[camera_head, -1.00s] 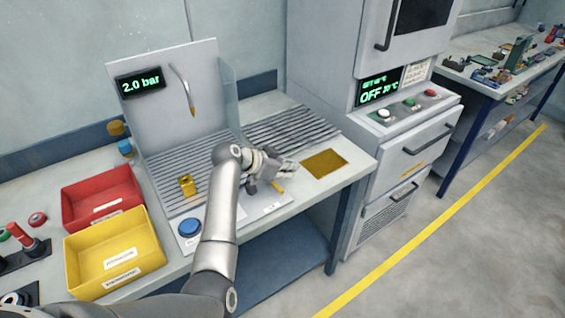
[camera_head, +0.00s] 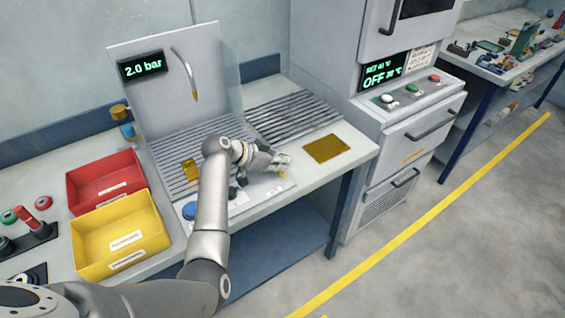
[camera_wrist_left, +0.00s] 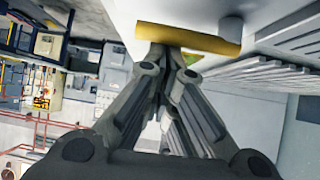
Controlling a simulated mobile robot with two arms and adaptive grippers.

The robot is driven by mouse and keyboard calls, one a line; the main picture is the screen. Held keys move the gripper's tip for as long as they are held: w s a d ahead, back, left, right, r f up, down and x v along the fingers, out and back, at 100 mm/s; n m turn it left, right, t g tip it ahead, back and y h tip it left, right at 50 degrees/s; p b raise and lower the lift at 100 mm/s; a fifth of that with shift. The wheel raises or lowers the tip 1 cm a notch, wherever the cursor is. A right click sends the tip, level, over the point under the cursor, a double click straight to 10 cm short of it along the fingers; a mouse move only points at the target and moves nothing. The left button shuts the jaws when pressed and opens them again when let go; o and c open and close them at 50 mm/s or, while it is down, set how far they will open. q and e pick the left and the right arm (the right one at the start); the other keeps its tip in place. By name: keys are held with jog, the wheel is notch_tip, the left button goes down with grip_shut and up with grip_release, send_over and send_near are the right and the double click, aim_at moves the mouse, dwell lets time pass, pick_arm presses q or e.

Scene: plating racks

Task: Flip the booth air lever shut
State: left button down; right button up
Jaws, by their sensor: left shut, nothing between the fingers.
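The booth air lever is a yellow bar (camera_wrist_left: 187,38) across the top of the left wrist view, just beyond my left fingertips. The fingertips touch it or nearly touch it; I cannot tell which. In the head view only a small yellow part of the lever (camera_head: 283,175) shows at the booth's front edge, the rest hidden by the gripper. My left gripper (camera_head: 284,163) is shut and empty, low over the booth's front ledge; its fingers also show in the left wrist view (camera_wrist_left: 170,55). The booth display (camera_head: 142,68) reads 2.0 bar. My right gripper is not in view.
A blue button (camera_head: 190,210) and a yellow block (camera_head: 190,170) are left of my forearm. A red bin (camera_head: 106,181) and a yellow bin (camera_head: 121,235) stand further left. A brass-coloured mat (camera_head: 327,149) lies right of the gripper, with an oven unit (camera_head: 408,130) beyond.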

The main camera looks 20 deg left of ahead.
pick_arm(q)
jog(key=shift+s+a+m+g+h+b, duration=0.2)
jog(key=shift+m+g+h+b, duration=0.2)
jog(key=shift+m+b, duration=0.2)
jog(key=m+g+b, duration=0.1)
jog(key=a+m+h+b, duration=0.1)
jog(key=shift+s+f+m+g+b, duration=0.15)
jog(key=shift+s+m+g+b, duration=0.15)
jog(key=shift+s+g+b, duration=0.1)
jog(key=shift+s+f+b, duration=0.1)
jog(key=shift+s+b, duration=0.05)
jog(key=shift+b, duration=0.15)
jog(key=shift+s+a+b, duration=0.4)
jog(key=shift+a+b, duration=0.3)
jog(key=shift+s+a+b, duration=0.1)
jog(key=shift+a+b, duration=0.85)
jog(key=shift+a, duration=0.05)
jog(key=shift+a+r, duration=0.1)
jog(key=shift+r, duration=0.15)
